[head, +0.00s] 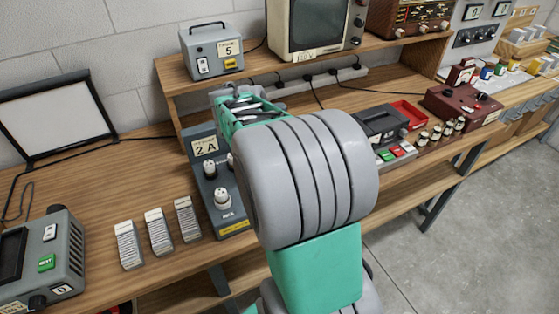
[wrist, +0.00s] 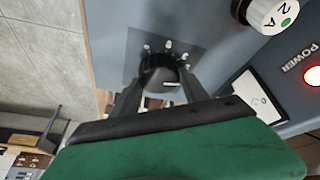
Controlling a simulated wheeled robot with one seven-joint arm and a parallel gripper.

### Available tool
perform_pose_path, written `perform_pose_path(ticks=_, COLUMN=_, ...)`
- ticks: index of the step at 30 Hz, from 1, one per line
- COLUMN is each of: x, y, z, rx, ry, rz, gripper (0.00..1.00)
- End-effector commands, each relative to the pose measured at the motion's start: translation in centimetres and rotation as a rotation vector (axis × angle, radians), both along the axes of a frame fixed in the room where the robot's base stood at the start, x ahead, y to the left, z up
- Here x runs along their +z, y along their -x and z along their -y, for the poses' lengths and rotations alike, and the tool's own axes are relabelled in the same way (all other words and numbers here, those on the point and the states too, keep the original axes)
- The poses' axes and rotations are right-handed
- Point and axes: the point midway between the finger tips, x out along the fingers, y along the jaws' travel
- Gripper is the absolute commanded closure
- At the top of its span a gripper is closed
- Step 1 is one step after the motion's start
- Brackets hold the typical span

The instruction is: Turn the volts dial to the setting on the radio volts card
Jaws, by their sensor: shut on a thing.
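My gripper (wrist: 162,82) has its two dark fingers closed on the sides of a round black dial (wrist: 158,66) on a blue-grey panel. Small pale marks fan out above the dial in the wrist view, too small to read. A short white line shows on the dial, pointing roughly right. In the head view, my arm covers the middle, and the held dial cannot be made out there. A blue-grey unit (head: 238,218) with white-capped knobs and a "2 A" card (head: 205,147) stands left of my arm. I cannot make out which card is the radio volts card.
Near the dial are a white knob (wrist: 272,14), a white switch (wrist: 262,98) and a lit red POWER lamp (wrist: 313,76). A grey box (head: 212,52) with a "5" card and a monitor (head: 280,28) stand on the shelf. Left of the unit are several ribbed pale blocks (head: 158,230).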

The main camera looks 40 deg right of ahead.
Motion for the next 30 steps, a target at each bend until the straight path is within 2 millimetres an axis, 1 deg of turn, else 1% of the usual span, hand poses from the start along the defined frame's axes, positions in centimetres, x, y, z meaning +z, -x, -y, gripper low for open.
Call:
perform_pose_path(ticks=12, x=-0.06, y=-0.36, z=0.06, rx=-0.387, ry=-0.001, rz=-0.001, gripper=0.88)
perform_pose_path(ticks=18, x=-0.04, y=-0.41, z=0.14, rx=-0.549, ry=-0.001, rz=-0.001, gripper=0.88)
perform_pose_path(ticks=24, x=-0.02, y=-0.43, z=0.18, rx=-0.665, ry=-0.002, rz=-0.001, gripper=0.88)
perform_pose_path(ticks=30, x=-0.03, y=-0.44, z=0.20, rx=-0.730, ry=-0.003, rz=-0.001, gripper=0.88)
